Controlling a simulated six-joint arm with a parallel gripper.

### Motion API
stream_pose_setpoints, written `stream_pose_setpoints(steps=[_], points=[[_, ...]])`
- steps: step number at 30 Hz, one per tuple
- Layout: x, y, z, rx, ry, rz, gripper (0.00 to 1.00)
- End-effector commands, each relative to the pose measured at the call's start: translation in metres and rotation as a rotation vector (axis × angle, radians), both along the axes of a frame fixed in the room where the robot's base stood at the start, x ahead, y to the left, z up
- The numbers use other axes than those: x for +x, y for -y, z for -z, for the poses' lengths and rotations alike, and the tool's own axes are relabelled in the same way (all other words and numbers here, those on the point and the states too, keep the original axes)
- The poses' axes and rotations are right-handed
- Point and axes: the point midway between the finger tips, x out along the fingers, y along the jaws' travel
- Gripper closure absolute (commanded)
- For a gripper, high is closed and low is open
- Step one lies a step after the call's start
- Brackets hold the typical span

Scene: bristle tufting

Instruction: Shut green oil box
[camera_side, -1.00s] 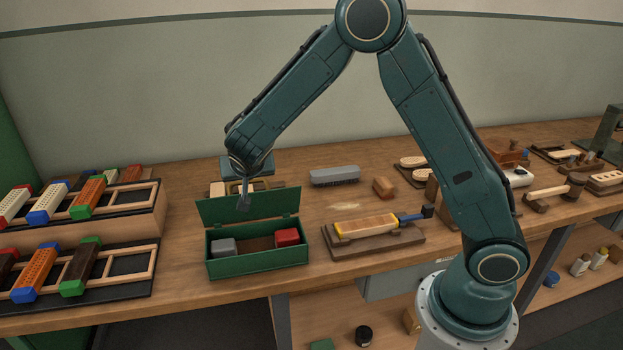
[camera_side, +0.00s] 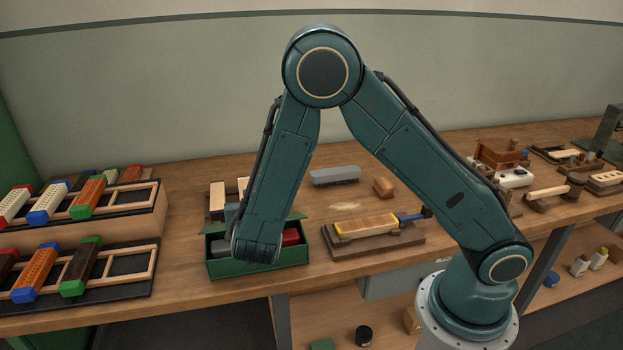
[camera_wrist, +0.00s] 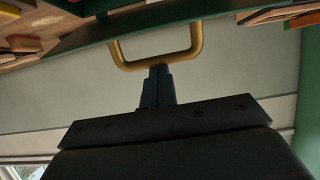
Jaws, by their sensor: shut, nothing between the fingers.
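The green oil box (camera_side: 285,264) stands on the bench in the side view, partly behind my forearm. A red block (camera_side: 291,237) and a dark grey block show inside, so it is not fully covered. Only strips of its lid (camera_side: 297,217) show past my arm, low at the back of the box; its exact tilt is hidden. In the wrist view the green lid (camera_wrist: 230,28) spans the top, with a gold handle (camera_wrist: 195,45). My gripper (camera_wrist: 158,70) is shut and empty, its tip overlapping the handle's bar; I cannot tell whether they touch. My arm hides it in the side view.
A wooden fixture with a yellow-edged brush block (camera_side: 365,227) sits right of the box. A grey brush (camera_side: 335,176) and a small wooden block (camera_side: 383,187) lie behind. Racks of coloured brush blocks (camera_side: 85,262) stand at left. Bench is clear between racks and box.

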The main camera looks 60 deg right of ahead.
Motion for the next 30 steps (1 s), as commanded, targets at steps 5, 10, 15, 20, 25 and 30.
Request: stream_pose_setpoints(steps=[5,10,15,20,25,30], points=[[-0.014,-0.014,0.019,-0.003,-0.005,-0.002,1.00],[-0.024,-0.024,0.038,-0.004,-0.004,-0.002,1.00],[-0.030,-0.030,0.055,-0.004,-0.002,-0.001,1.00],[-0.034,-0.034,0.068,0.001,-0.006,0.000,1.00],[-0.037,-0.036,0.077,0.000,-0.008,-0.001,1.00],[-0.037,-0.037,0.080,0.001,-0.008,-0.002,1.00]])
